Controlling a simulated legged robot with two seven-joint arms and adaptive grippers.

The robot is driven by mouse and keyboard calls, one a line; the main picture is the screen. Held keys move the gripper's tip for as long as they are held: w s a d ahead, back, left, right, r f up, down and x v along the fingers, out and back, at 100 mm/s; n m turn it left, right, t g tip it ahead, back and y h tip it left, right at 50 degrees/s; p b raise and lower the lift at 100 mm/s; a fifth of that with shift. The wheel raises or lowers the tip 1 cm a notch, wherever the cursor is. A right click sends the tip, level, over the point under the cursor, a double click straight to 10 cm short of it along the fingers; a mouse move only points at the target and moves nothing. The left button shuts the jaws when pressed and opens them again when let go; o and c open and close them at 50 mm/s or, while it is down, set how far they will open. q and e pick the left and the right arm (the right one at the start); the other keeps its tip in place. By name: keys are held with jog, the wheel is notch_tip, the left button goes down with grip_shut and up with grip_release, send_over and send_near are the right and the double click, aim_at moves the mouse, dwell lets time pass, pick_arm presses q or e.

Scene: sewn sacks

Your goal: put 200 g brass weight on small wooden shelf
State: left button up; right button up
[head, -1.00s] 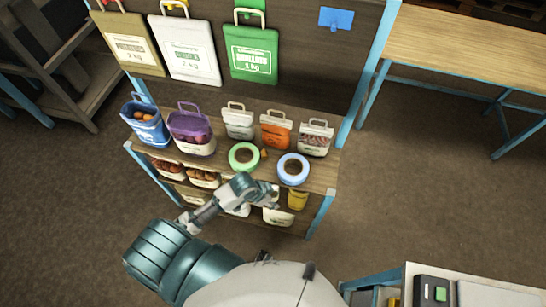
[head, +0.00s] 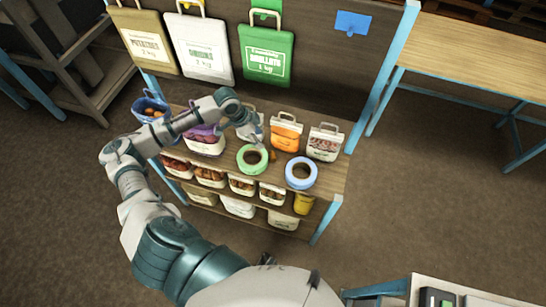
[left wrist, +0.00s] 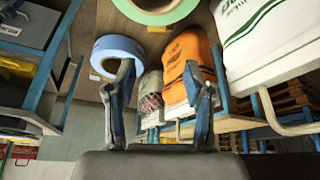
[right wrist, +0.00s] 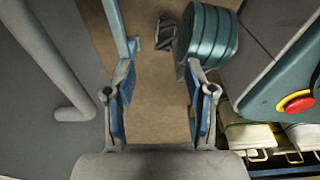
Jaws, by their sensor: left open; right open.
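A wooden shelf unit with blue posts stands ahead; its top board (head: 325,180) carries sacks and tape rolls. A small brown-orange object (head: 272,155) sits between the green roll (head: 252,158) and the blue roll (head: 301,173); it is too small to tell whether it is the brass weight. My left gripper (head: 256,135) is above the top board by the white sack, partly blurred into it. In the left wrist view it is open (left wrist: 163,100) and empty, with the orange sack (left wrist: 188,65) beyond the fingers. My right gripper (right wrist: 162,112) is open and empty over floor.
An orange sack (head: 286,131) and a patterned white sack (head: 324,142) stand at the right of the top board. Large bags hang on the back panel (head: 330,75). A wooden table (head: 480,55) is at right. A counter with a device (head: 440,298) is at lower right.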

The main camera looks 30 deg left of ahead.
pick_arm(q)
send_near(272, 154)
jog(key=x, duration=0.4)
jog(key=shift+w+f+b, duration=0.1)
jog(key=shift+f+b, duration=0.25)
jog(key=x, duration=0.5)
jog(key=shift+d, duration=0.1)
jog(key=shift+w+d+f+b, duration=0.1)
jog(key=shift+f+b, duration=0.1)
jog(key=shift+b, duration=0.1)
jog(key=shift+c, duration=0.5)
jog(key=c, duration=0.8)
jog(key=shift+r, duration=0.1)
grip_shut()
pick_arm(e)
jog(key=shift+w+a+r, duration=0.15)
jog(key=shift+w+r, duration=0.2)
jog(key=shift+w, duration=0.3)
jog(key=shift+w+a+r, duration=0.15)
jog(key=shift+w+r, duration=0.15)
jog(key=shift+w, duration=0.3)
